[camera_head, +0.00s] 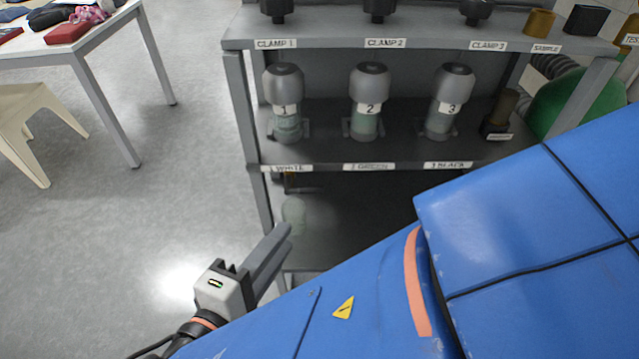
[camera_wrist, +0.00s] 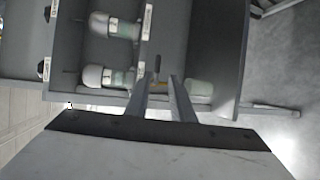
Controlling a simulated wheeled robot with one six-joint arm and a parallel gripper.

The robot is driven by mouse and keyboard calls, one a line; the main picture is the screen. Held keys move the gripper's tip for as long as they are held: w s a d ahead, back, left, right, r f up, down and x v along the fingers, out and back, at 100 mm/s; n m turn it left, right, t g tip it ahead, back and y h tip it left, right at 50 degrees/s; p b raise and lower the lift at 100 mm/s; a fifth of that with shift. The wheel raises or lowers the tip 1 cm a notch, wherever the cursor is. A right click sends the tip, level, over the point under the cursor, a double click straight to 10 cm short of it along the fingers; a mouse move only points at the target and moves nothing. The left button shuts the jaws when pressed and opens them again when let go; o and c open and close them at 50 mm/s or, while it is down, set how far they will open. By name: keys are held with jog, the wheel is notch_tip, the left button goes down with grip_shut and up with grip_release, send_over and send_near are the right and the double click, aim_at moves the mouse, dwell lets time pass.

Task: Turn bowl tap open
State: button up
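A small tap (camera_head: 288,178) with a brass-coloured part hangs under the middle shelf, below the label reading 1 WHITE. Its details are too dim to make out. A pale greenish glass bowl (camera_head: 293,214) shows below it; a pale rounded shape like it lies right of the fingers in the wrist view (camera_wrist: 199,88). My gripper (camera_head: 287,230) is low at the left front corner of the rack, close to the bowl. In the wrist view my gripper (camera_wrist: 163,78) has its two fingers apart with nothing held between them. A small brownish part (camera_wrist: 157,63) shows just beyond the fingertips; I cannot tell whether it is the tap.
The grey rack's middle shelf (camera_head: 390,157) is above my gripper and carries bottles numbered 1 (camera_head: 286,100), 2 (camera_head: 368,100) and 3 (camera_head: 447,100). Clamps stand on the top shelf. A white table (camera_head: 85,42) and a stool (camera_head: 30,120) are at left. Floor between is clear.

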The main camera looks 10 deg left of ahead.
aim_at(309, 193)
jog(key=shift+t, duration=0.3)
jog(key=x, duration=1)
jog(key=a+x, duration=0.1)
jog(key=x, duration=0.4)
jog(key=shift+w+f, duration=0.3)
jog(key=shift+w, duration=0.15)
grip_shut()
